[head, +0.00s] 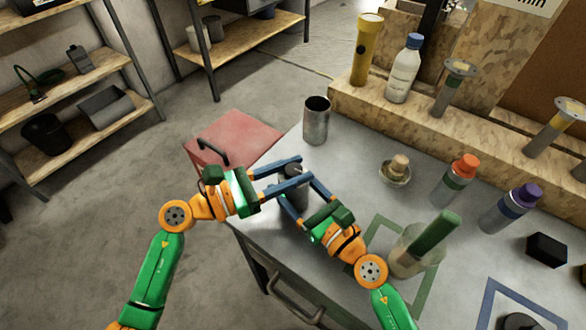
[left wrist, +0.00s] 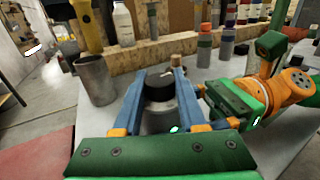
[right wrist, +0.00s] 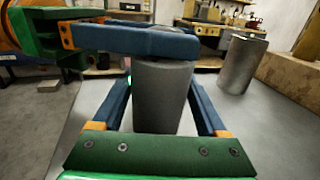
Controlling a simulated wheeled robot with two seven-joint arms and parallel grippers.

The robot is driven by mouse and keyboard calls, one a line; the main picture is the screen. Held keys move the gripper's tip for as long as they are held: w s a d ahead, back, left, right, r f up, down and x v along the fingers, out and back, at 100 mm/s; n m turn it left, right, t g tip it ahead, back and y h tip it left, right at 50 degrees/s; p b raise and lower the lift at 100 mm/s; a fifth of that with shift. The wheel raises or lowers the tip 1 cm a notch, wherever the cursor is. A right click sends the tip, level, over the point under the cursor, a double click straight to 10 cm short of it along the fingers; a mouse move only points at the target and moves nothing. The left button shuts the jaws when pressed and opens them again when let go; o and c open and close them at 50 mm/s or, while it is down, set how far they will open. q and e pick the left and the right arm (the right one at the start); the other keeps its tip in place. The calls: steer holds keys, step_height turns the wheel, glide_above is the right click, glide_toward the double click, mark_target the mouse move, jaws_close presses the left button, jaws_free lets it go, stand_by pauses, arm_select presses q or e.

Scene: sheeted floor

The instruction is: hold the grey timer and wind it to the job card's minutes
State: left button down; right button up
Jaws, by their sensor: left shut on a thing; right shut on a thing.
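The grey timer (head: 293,187) is a small upright cylinder near the table's left edge, mostly hidden by my grippers in the head view. The left wrist view shows its black top (left wrist: 160,84) and grey body; the right wrist view shows its grey side (right wrist: 162,97). My left gripper (head: 303,170) reaches in from the left and is shut on the timer's upper part. My right gripper (head: 291,192) is shut around the body lower down. A white card (head: 528,5), cut off at the top right, shows part of "min"; its number is out of view.
A metal cup (head: 316,121) stands behind the timer. A small bowl (head: 395,175), an orange-capped bottle (head: 456,180) and a beaker with a green-handled thing (head: 415,250) stand to the right. A wooden ledge (head: 430,125) runs along the back. A red box (head: 235,137) is beyond the left edge.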

arm_select(q)
steer(key=m+g+h, duration=0.1)
steer(key=m+g, duration=0.1)
steer(key=g, duration=0.1)
steer(key=m+g+h, duration=0.1)
steer(key=m+g, duration=0.1)
steer(key=g, duration=0.1)
steer(key=shift+g, duration=0.3)
steer(key=shift+f+m+g, duration=0.1)
steer(key=shift+m+g, duration=1.7)
steer(key=shift+g, duration=0.7)
arm_select(e)
steer(key=shift+s+a, duration=0.1)
steer(key=shift+a, duration=0.05)
arm_select(q)
steer(key=shift+g, duration=0.3)
steer(key=shift+m+g+y, duration=0.3)
steer(key=shift+m, duration=0.1)
steer(key=shift+c, duration=2.2)
jaws_free()
